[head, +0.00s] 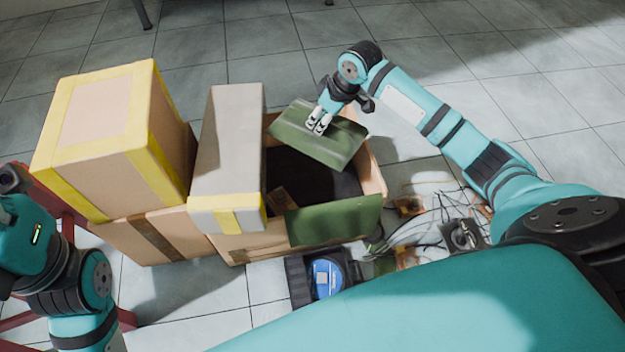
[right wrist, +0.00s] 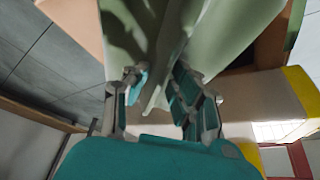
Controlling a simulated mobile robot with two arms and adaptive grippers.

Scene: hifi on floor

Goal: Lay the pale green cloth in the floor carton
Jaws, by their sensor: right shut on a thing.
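The pale green cloth (head: 340,150) hangs in a sloping sheet from my right gripper (head: 318,124), over the far part of the open floor carton (head: 374,178). In the right wrist view the cloth (right wrist: 225,35) is gathered in folds between the fingers of the right gripper (right wrist: 155,95), which is shut on it. The cloth hides part of the carton's far wall. The carton's inside is dark, with a small brown thing (head: 282,200) in it. Only links of my left arm show at the lower left; its gripper is out of view.
A green panel (head: 335,220) stands at the carton's near side. A grey box (head: 226,150) stands close on its left, with a yellow-edged box (head: 100,130) beyond. Cables and loose parts (head: 440,225) and a black-and-blue device (head: 326,278) lie nearby.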

